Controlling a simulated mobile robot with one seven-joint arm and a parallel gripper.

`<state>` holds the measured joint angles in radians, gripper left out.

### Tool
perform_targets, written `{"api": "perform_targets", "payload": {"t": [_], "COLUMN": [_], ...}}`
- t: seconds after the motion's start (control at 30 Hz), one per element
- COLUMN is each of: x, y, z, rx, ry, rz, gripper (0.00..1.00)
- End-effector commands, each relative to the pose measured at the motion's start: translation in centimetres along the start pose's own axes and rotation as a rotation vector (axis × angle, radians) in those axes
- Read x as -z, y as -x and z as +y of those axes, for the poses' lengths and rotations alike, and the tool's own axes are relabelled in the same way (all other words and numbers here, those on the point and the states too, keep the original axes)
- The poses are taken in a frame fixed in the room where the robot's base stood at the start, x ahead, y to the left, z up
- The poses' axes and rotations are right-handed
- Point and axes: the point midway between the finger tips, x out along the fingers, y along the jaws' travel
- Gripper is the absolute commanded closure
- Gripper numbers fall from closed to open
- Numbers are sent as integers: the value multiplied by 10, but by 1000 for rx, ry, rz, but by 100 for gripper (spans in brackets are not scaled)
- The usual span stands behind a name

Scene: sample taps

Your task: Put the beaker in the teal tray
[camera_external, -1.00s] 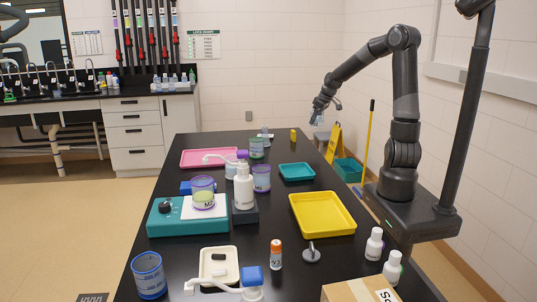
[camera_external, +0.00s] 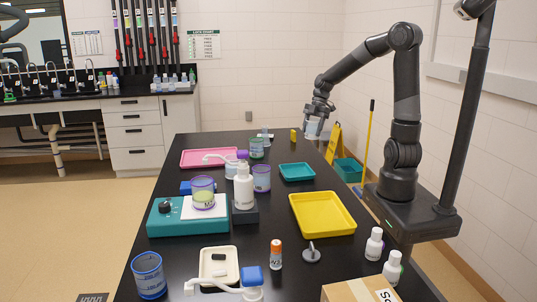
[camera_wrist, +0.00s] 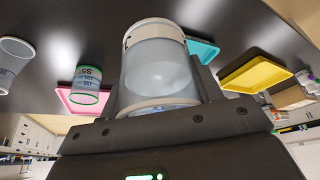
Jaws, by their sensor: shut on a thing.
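My gripper (camera_external: 317,113) is shut on a clear, pale beaker (camera_external: 313,128) and holds it in the air above the far right part of the black table. In the wrist view the beaker (camera_wrist: 160,72) fills the middle, with a white band at each end; the fingers' contact is mostly hidden. The small teal tray (camera_external: 297,172) lies on the table, nearer the camera than my gripper, and looks empty. It shows partly behind the beaker in the wrist view (camera_wrist: 204,50).
A yellow tray (camera_external: 322,214) lies nearer the camera, and a pink tray (camera_external: 208,158) lies left of the teal one. A purple-rimmed cup (camera_external: 261,178) and white bottle (camera_external: 243,188) stand left of the teal tray. A small yellow object (camera_external: 294,135) stands behind it.

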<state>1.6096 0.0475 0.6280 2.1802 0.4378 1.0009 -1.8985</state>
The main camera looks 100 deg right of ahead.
Motion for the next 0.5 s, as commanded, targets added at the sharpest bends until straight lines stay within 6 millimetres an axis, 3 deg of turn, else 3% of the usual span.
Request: {"api": "perform_targets", "payload": {"t": [0.2,0.37,0.5], "x": [33,43,56], "y": [-8,-12,-29], "z": [-30,-39,-41], "rx": [124,162,171], "ry": [301,393,410], "rz": [-2,-1,1], "gripper": [69,69,69]}}
